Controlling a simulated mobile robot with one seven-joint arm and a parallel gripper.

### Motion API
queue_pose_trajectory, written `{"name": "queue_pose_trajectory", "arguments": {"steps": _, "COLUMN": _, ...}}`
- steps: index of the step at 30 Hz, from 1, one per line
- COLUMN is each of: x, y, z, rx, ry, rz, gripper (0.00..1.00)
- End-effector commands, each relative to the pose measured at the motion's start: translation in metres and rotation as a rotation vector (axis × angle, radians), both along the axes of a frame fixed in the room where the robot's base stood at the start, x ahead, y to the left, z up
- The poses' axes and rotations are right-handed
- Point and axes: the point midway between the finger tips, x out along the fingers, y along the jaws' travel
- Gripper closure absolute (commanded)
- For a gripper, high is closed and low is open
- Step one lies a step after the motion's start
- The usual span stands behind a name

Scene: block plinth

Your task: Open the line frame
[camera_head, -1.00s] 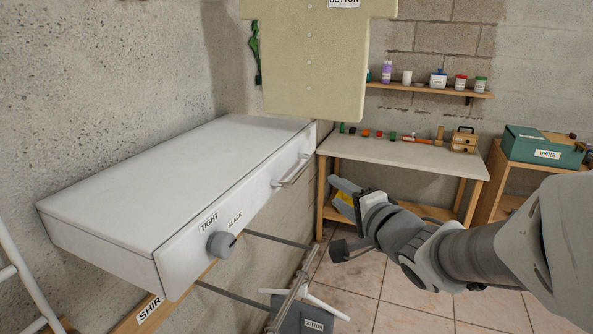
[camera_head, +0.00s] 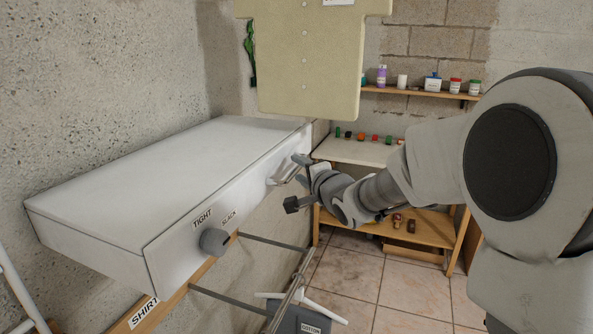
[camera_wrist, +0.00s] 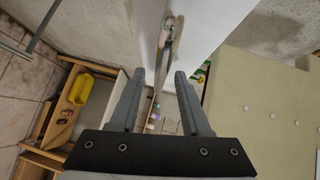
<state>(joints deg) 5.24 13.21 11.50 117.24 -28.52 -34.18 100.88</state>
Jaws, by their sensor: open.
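The line frame is a long white box (camera_head: 150,180) fixed to the left wall. Its front face carries a grey knob (camera_head: 213,242) near the left end, below the labels TIGHT and SLACK. A metal bar handle (camera_head: 284,174) is near the front's right end. My gripper (camera_head: 296,182) is at the handle in the head view, with its fingers apart. In the wrist view my gripper (camera_wrist: 159,76) is open and empty, and the handle (camera_wrist: 168,42) lies ahead of the fingertips. I cannot tell whether a finger touches it.
Grey rods (camera_head: 272,241) stick out below the box, above a dark item labelled COTTON (camera_head: 305,319). A wooden strip labelled SHIRT (camera_head: 145,312) runs underneath. A cream shirt-shaped panel (camera_head: 305,60) hangs behind. A workbench (camera_head: 360,151) stands at the back, partly behind my arm.

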Motion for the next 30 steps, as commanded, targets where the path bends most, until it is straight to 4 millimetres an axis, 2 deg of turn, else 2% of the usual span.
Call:
{"name": "queue_pose_trajectory", "arguments": {"steps": 6, "x": 0.014, "y": 0.006, "z": -0.002, "rx": -0.001, "ry": 0.001, "rz": 0.000, "gripper": 0.53}}
{"name": "queue_pose_trajectory", "arguments": {"steps": 14, "x": 0.015, "y": 0.006, "z": -0.002, "rx": -0.001, "ry": -0.001, "rz": -0.001, "gripper": 0.53}}
{"name": "queue_pose_trajectory", "arguments": {"steps": 15, "x": 0.015, "y": 0.006, "z": -0.002, "rx": -0.001, "ry": -0.001, "rz": -0.001, "gripper": 0.55}}
{"name": "queue_pose_trajectory", "arguments": {"steps": 21, "x": 0.015, "y": 0.006, "z": -0.002, "rx": -0.001, "ry": 0.000, "rz": 0.000, "gripper": 0.91}}
{"name": "queue_pose_trajectory", "arguments": {"steps": 23, "x": 0.015, "y": 0.006, "z": -0.002, "rx": -0.001, "ry": 0.000, "rz": 0.000, "gripper": 1.00}}
{"name": "queue_pose_trajectory", "arguments": {"steps": 30, "x": 0.015, "y": 0.006, "z": -0.002, "rx": -0.001, "ry": 0.000, "rz": 0.000, "gripper": 1.00}}
